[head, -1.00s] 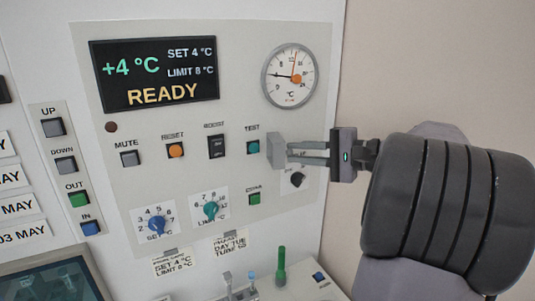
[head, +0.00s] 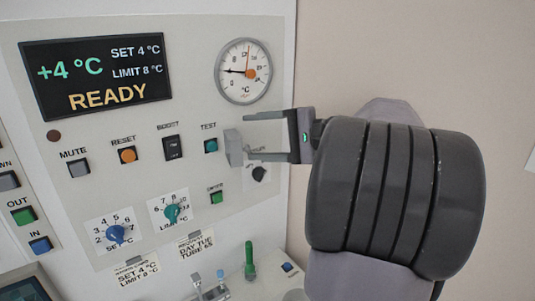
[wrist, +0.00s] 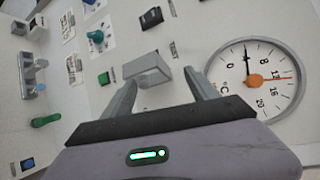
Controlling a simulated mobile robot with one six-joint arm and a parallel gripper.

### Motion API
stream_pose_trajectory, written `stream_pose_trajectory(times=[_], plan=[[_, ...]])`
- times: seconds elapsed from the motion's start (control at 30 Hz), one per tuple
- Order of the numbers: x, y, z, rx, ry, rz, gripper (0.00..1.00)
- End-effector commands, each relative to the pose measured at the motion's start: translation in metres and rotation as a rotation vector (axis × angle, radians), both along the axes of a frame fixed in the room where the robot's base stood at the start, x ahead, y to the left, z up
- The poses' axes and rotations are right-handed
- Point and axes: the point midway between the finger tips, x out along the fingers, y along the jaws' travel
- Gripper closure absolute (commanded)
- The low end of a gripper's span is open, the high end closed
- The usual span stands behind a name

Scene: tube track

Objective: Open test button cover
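The test button (head: 211,145) is a small teal square under the TEST label on the grey-white panel (head: 95,190). Its cover, a light grey block (head: 233,147), stands out from the panel just right of the button, which shows uncovered in the head view. The cover also shows in the wrist view (wrist: 148,68), where I cannot see the button. My gripper (head: 247,136) is open, its fingers spread wide and empty. The upper finger is clear of the cover; the lower fingertip is close beside it, and I cannot tell if they touch. The wrist view shows both fingers (wrist: 160,80).
A round dial gauge (head: 244,72) sits above my gripper. A black knob (head: 259,174) and a green button (head: 217,197) lie below. The boost switch (head: 172,148) is left of the test button.

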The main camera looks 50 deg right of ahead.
Motion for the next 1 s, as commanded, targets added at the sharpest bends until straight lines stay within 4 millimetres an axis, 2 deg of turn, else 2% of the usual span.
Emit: stream_pose_trajectory(times=[0.03,0.3,0.5,0.67,0.9,0.97,1.0], plan=[[-0.009,0.009,0.007,-0.002,-0.013,-0.005,0.61],[-0.067,0.064,0.014,-0.001,-0.012,-0.007,0.61],[-0.097,0.092,0.017,-0.002,-0.009,-0.004,0.61],[-0.104,0.099,0.017,-0.001,-0.008,-0.002,0.61],[-0.104,0.098,0.018,0.008,-0.007,-0.003,0.61],[-0.104,0.095,0.02,0.077,0.009,-0.02,0.61],[-0.103,0.089,0.023,0.181,0.032,-0.046,0.61]])
